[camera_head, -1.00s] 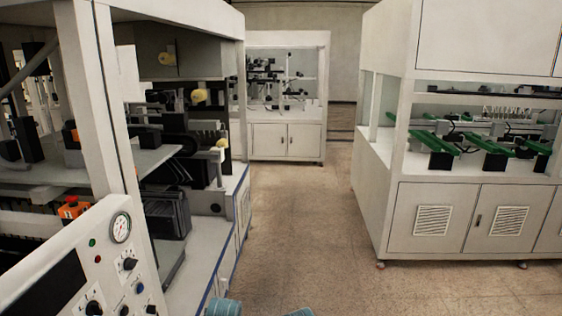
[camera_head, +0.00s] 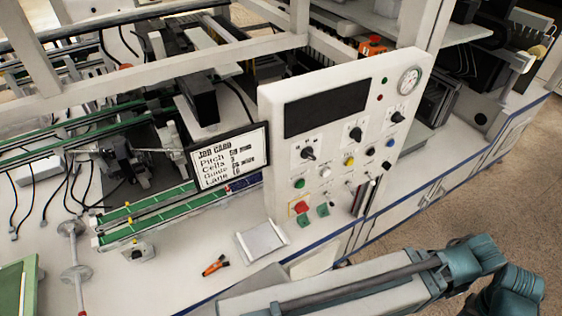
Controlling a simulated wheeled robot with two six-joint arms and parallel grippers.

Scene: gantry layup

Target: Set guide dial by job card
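The job card (camera_head: 229,157) is a black-framed white board standing left of the control panel. Its lines read Pitch, Cells, Guide and Lane; the values beside them are too small to read surely. The white control panel (camera_head: 410,115) faces me, slightly tilted. It carries three black knobs in a rising row: a left knob (camera_head: 308,153), a middle knob (camera_head: 355,133) and a right knob (camera_head: 397,116). Their labels are too small to tell which is the guide dial. Part of one teal and grey arm of mine crosses the lower right. Neither gripper shows.
The panel also has a dark display (camera_head: 328,108), a round gauge (camera_head: 410,80), coloured buttons and a red switch (camera_head: 301,208). An orange-black tool (camera_head: 215,265) and a white tray (camera_head: 262,241) lie on the bench. Open floor (camera_head: 535,190) is at right.

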